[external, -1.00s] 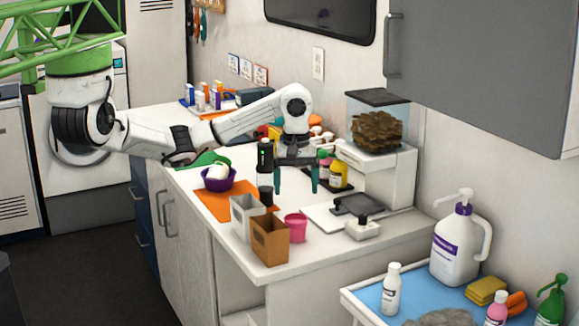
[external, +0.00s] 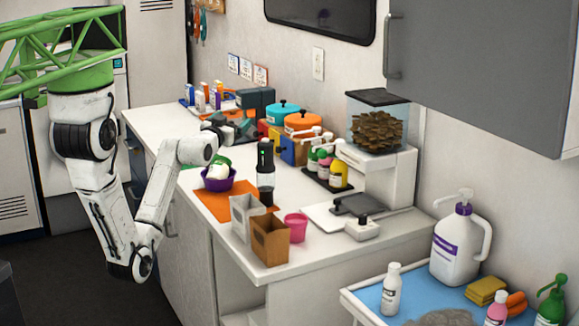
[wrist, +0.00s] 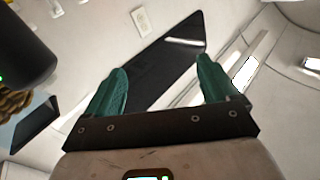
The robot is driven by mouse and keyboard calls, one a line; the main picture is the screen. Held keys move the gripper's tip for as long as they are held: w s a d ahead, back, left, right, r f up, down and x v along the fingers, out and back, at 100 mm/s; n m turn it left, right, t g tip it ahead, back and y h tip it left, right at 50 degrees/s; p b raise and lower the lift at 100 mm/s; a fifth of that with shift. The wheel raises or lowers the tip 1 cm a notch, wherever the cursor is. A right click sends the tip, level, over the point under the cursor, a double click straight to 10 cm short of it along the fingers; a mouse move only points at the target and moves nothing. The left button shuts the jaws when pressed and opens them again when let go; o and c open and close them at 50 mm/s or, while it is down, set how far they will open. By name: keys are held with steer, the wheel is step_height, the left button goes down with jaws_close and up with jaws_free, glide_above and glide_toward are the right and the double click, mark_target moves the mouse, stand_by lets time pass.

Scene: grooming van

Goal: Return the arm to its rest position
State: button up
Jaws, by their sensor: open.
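My gripper (external: 230,127) is above the back left part of the white counter (external: 160,118) in the external view, with my arm folded back and its elbow low beside the counter's front. In the wrist view my gripper (wrist: 160,70) is open, with two green fingers apart and nothing between them. Beyond the fingers are the wall and the dark screen (wrist: 165,65).
Orange and teal pots (external: 303,122) stand behind.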

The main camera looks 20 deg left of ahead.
steer(key=s+a+f+n+g+y+b, duration=0.1)
steer(key=s+a+f+y, duration=0.2)
steer(key=a, duration=0.6)
steer(key=s+a+f+n+g+y+b, duration=0.1)
steer(key=a+f+y, duration=0.3)
steer(key=a, duration=0.6)
steer(key=s+a+f+n+g+y, duration=0.1)
steer(key=s+a+f+y, duration=0.15)
steer(key=a+y, duration=0.45)
steer(key=s+d+f+g+h+p, duration=0.2)
steer(key=s+d+f+g+h, duration=0.3)
steer(key=f, duration=0.3)
steer(key=s+d+f+g+h+p, duration=0.1)
steer(key=s+d+f+g+h, duration=0.1)
steer(key=s+d+f+h, duration=0.4)
steer(key=s+d+f+g+p, duration=0.1)
steer(key=s+d+f+g, duration=0.1)
steer(key=s+d, duration=0.2)
steer(key=s+d+f+g+h+p, duration=0.1)
steer(key=s+d+f+g, duration=0.2)
steer(key=s+d, duration=0.2)
steer(key=s+d+f+m+g+h, duration=0.1)
steer(key=s+d, duration=0.3)
steer(key=s, duration=0.4)
steer(key=shift+s+d+f+g+p, duration=0.15)
steer(key=shift+d+f+g+p, duration=0.25)
steer(key=shift+f+g, duration=0.45)
